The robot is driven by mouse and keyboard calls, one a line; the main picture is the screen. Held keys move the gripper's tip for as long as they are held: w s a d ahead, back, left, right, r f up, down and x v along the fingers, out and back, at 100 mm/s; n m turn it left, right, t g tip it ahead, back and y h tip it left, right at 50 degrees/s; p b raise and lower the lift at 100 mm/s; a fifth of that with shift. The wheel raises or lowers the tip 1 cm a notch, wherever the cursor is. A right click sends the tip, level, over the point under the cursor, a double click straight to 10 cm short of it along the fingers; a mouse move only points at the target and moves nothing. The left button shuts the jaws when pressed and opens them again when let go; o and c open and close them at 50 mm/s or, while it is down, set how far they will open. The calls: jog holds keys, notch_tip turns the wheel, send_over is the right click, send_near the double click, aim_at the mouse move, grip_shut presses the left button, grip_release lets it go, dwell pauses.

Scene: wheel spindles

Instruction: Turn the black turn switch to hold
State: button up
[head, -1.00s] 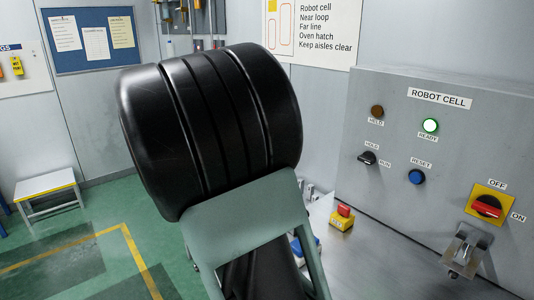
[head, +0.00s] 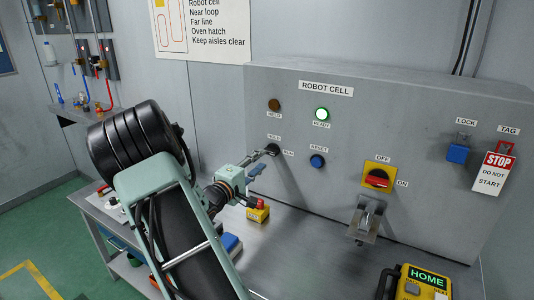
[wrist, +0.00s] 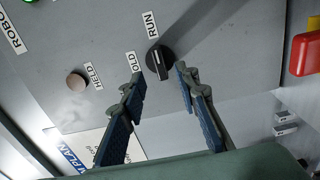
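The black turn switch (wrist: 159,61) sits on the grey panel between the RUN and HOLD labels in the wrist view. A pale line marks its face, lying nearer to the RUN label's side. My gripper (wrist: 160,74) is open, with one blue-padded finger on each side of the switch and visible gaps beside it. I cannot tell whether the tips reach its depth. In the head view, my gripper (head: 262,156) is at the panel by the switch (head: 272,149), which it partly hides.
The brown HELD lamp (head: 274,105), lit green READY lamp (head: 321,114) and blue RESET button (head: 317,161) are close by. A red-handled OFF/ON switch (head: 378,179) is to the right. A yellow box with a red button (head: 258,211) stands below on the bench.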

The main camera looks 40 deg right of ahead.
aim_at(268, 154)
jog(key=p+x, duration=0.1)
jog(key=x, duration=0.4)
grip_shut()
